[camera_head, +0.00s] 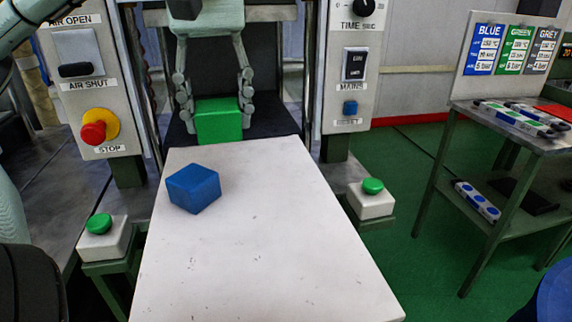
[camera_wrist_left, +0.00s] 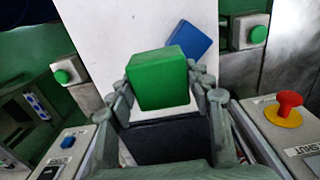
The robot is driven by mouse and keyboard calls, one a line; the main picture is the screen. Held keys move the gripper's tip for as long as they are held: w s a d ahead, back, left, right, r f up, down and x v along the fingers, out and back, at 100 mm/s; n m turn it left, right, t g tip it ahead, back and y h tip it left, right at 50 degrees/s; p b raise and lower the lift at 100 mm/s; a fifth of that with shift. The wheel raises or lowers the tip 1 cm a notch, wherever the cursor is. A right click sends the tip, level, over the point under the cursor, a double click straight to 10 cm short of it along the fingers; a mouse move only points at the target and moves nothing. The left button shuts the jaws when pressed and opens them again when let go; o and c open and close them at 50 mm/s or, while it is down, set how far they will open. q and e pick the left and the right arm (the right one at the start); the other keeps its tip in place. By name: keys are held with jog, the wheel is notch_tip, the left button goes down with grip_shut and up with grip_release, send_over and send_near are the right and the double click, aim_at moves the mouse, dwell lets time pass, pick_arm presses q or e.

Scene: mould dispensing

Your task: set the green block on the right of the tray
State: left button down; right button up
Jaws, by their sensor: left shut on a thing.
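The green block (camera_head: 218,120) is between the fingers of my left gripper (camera_head: 215,112), at the far end of the white tray (camera_head: 270,230). My left gripper is shut on it. In the left wrist view the green block (camera_wrist_left: 158,78) sits between both fingers (camera_wrist_left: 160,90), in front of the white surface. I cannot tell whether its underside touches anything. A blue block (camera_head: 193,188) lies on the tray's far left part, nearer the head camera than the green block. It also shows in the left wrist view (camera_wrist_left: 190,40). My right gripper is not in view.
The tray's right and near parts are bare. Control panels with a red stop button (camera_head: 93,132) and a mains switch (camera_head: 355,64) flank the gripper. Green push buttons stand left (camera_head: 99,224) and right (camera_head: 372,187) of the tray. A side table (camera_head: 500,150) is at right.

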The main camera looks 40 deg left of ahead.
pick_arm(q)
jog(key=shift+w+d+f, duration=0.4)
jog(key=w+d+f, duration=0.1)
jog(key=w, duration=0.1)
jog(key=w+d+f, duration=0.3)
jog(key=d, duration=0.1)
jog(key=shift+w+d+f, duration=0.25)
jog(key=shift+w+f, duration=0.05)
jog(key=shift+w, duration=0.1)
jog(key=shift+w+d+f, duration=0.3)
jog(key=shift+w, duration=0.05)
jog(key=shift+f, duration=0.25)
notch_tip(320, 180, down, 2)
jog(key=shift+f, duration=0.1)
jog(key=shift+f+b, duration=0.45)
jog(key=shift+f, duration=0.1)
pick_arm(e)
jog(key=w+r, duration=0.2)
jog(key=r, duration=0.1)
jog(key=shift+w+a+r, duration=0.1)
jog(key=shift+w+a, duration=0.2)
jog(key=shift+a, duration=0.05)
pick_arm(q)
jog(key=shift+f, duration=0.2)
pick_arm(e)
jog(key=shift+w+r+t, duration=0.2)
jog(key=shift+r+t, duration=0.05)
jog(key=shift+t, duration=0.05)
